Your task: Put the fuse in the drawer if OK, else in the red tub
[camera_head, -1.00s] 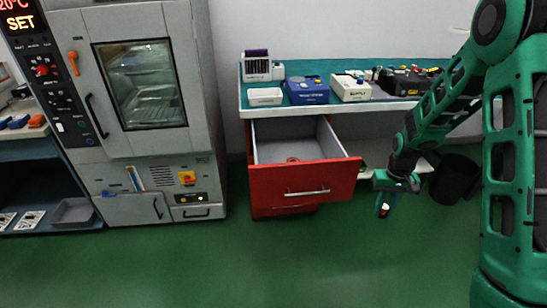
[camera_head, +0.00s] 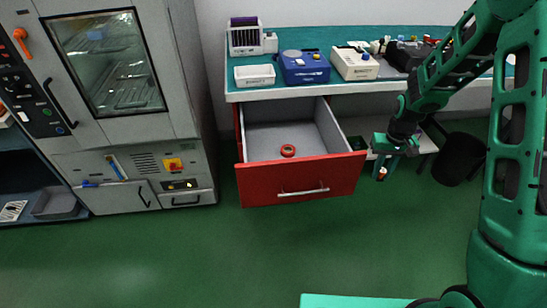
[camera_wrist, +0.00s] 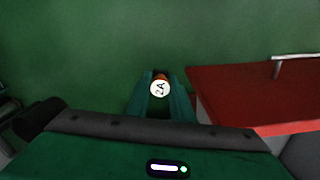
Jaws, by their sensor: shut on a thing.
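My gripper (camera_head: 381,171) is shut on a small fuse (camera_head: 382,175) and holds it in the air, just right of the open drawer's front. In the wrist view the fuse (camera_wrist: 160,88) sits between my two fingers with its white round end, marked "2A", facing the camera. A brownish part shows behind that end; the rest is hidden. The drawer (camera_head: 262,188) has a red front and a grey inside and stands pulled out under the bench. Its red front (camera_wrist: 250,95) also shows at the right of the wrist view. No red tub is in view.
A red ring (camera_head: 288,150) lies in the drawer. The bench (camera_head: 350,93) carries a white tray (camera_head: 254,75), a blue tester (camera_head: 304,68) and a white box (camera_head: 354,63). The green floor in front is clear.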

